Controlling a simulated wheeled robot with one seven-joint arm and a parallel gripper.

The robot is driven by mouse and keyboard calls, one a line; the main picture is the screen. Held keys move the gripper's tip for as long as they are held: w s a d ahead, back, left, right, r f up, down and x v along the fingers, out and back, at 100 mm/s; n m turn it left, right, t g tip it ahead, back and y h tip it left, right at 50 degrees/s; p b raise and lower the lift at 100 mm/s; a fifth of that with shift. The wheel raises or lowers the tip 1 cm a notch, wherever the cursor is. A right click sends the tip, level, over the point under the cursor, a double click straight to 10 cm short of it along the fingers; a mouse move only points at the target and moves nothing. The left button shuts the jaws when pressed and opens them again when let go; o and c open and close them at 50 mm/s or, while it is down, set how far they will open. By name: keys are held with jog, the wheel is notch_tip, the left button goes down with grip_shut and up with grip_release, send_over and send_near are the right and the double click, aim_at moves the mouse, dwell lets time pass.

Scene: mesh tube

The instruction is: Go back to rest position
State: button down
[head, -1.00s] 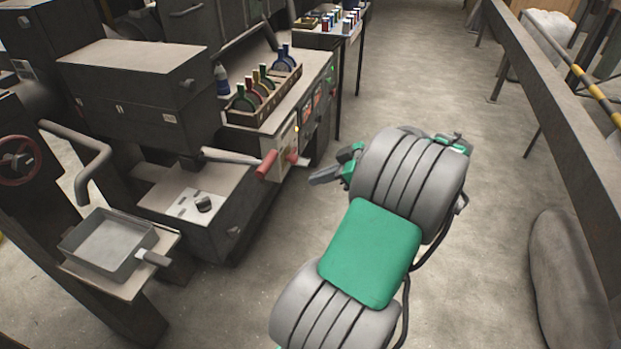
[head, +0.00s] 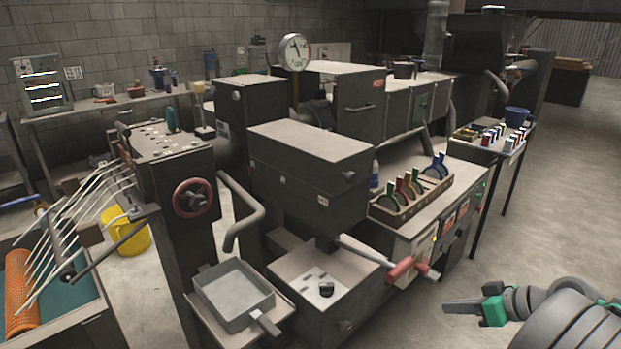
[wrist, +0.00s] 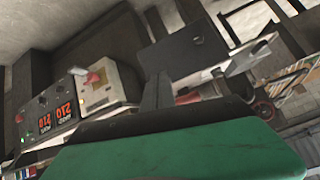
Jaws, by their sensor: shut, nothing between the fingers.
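My gripper (head: 458,306) is at the lower right of the head view, with grey fingers and a green body. It is shut and empty, held to the right of the lever with the red handle (head: 401,268) and clear of it. Part of my grey arm shows behind it at the right edge. In the wrist view my green gripper body fills the bottom, and a dark finger (wrist: 157,92) stands up from it in front of the machines.
The dark machine bench (head: 430,200) carries a tray of coloured-handled tools (head: 403,207). A pan (head: 233,293) stands front centre. An orange mesh tube (head: 22,290) lies in a bin at the far left. Open floor (head: 560,215) lies at the right.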

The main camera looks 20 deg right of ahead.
jog(key=s+d+f+m+g, duration=0.1)
jog(key=s+f+m+g, duration=0.1)
jog(key=s+f+m, duration=0.4)
jog(key=s+a+f+m+g+h, duration=0.2)
jog(key=s+a+f+m+g, duration=0.3)
jog(key=s+f+m, duration=0.15)
jog(key=w+a+r+n+p, duration=0.2)
jog(key=a+r, duration=0.4)
jog(key=a, duration=0.3)
jog(key=w+a+r+n+h+p, duration=0.1)
jog(key=w+a+r+n, duration=0.4)
jog(key=a, duration=0.5)
jog(key=w+a+r+n+t+h+p, duration=0.1)
jog(key=w+a+r+n+p, duration=0.2)
jog(key=w+a+r, duration=0.2)
jog(key=a+r, duration=0.3)
jog(key=a, duration=0.2)
jog(key=shift+a+n+p, duration=0.2)
jog(key=shift+n+p, duration=0.15)
jog(key=shift+p, duration=0.05)
jog(key=shift+r, duration=0.1)
